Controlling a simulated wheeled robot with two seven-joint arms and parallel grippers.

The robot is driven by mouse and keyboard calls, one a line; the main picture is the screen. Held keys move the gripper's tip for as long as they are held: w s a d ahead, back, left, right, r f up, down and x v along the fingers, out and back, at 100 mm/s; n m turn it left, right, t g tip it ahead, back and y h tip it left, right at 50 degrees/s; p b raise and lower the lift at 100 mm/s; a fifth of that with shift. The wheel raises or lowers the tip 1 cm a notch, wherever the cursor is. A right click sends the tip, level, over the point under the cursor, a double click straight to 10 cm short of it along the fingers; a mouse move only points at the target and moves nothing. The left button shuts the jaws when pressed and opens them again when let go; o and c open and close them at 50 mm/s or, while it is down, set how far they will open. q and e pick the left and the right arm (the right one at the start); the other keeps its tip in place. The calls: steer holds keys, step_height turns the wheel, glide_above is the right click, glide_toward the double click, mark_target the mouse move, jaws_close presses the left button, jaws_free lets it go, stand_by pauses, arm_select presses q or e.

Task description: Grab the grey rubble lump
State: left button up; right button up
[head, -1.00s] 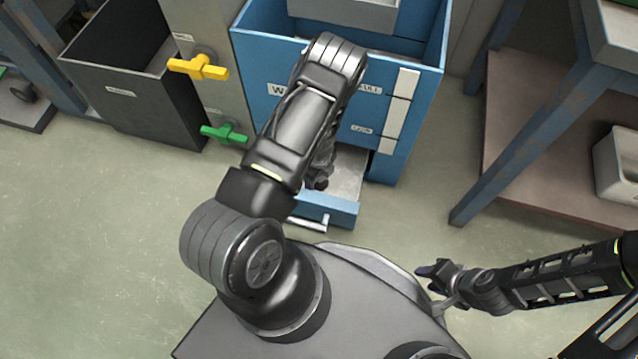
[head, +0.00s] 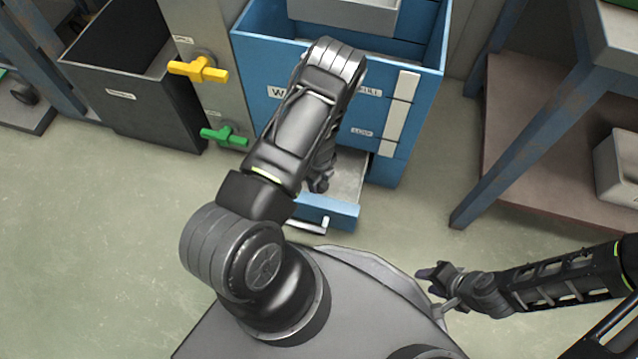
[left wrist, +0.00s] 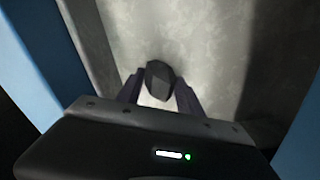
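The rubble lump (left wrist: 160,80) is small, dark grey and faceted. In the left wrist view it sits between the fingertips of my left gripper (left wrist: 160,92), with a finger close against each side. The lump is over the pale metal floor of an open drawer; whether it touches that floor I cannot tell. In the head view my left gripper (head: 318,183) reaches down into the open drawer (head: 345,212) of the blue cabinet, and my arm hides the lump. My right gripper (head: 438,278) is off to the right, away from the drawer, too small to read.
The blue cabinet (head: 405,150) rises behind the drawer, whose walls stand close around my left gripper. Yellow (head: 200,69) and green (head: 225,135) valve handles and a dark bin (head: 140,105) are to the left. A blue-legged table (head: 520,155) stands right. Floor is clear between.

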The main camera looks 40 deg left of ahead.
arm_select(q)
jaws_close()
steer(key=shift+r, duration=0.1)
stand_by(0.3)
